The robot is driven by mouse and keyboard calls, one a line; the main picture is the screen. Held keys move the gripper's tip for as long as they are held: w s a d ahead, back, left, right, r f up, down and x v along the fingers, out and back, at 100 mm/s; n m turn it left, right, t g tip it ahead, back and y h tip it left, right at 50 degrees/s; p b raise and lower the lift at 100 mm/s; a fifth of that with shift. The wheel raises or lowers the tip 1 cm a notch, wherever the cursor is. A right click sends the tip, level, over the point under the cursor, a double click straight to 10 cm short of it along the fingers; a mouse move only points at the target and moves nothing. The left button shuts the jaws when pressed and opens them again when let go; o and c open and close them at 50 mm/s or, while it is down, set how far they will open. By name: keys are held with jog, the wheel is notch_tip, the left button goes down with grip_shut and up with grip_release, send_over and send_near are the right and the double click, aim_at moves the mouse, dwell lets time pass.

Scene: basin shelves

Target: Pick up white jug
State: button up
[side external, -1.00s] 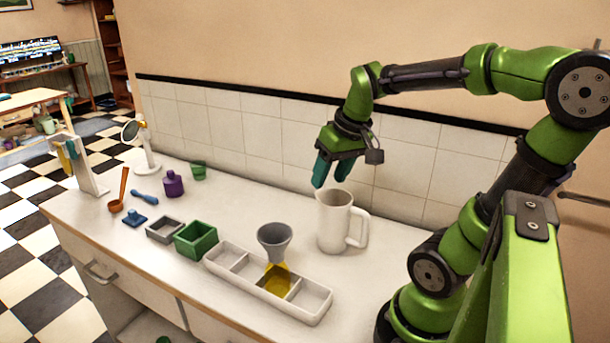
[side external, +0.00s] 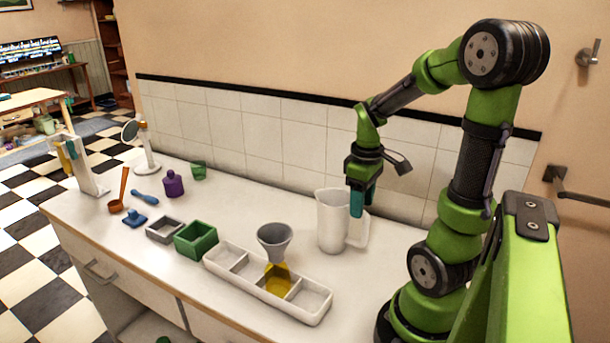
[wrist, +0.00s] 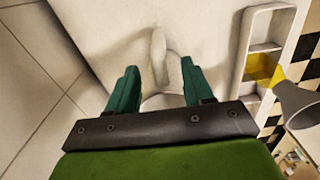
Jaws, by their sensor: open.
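The white jug (side external: 330,222) stands upright on the white counter, with its handle (side external: 360,230) toward the right. My gripper (side external: 360,200) points down at the handle side of the jug, with its teal fingers level with the jug's upper part. In the wrist view my gripper (wrist: 158,82) is open, its two teal fingers apart. The jug's handle (wrist: 158,55) shows ahead, between the lines of the fingers. Part of the jug's body (wrist: 165,101) shows between the fingers, and the rest is hidden by my gripper. I cannot tell whether the fingers touch the jug.
A white divided tray (side external: 318,311) lies in front of the jug, with a grey funnel (side external: 275,240) over a yellow piece. A green box (side external: 196,239), a grey box (side external: 164,230) and a purple bottle (side external: 173,185) stand to the left. The tiled wall (side external: 260,150) is close behind.

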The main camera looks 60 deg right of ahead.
aim_at(364, 217)
jog(key=f, duration=0.6)
jog(key=shift+s+f, duration=0.25)
jog(key=shift+s, duration=0.1)
grip_shut()
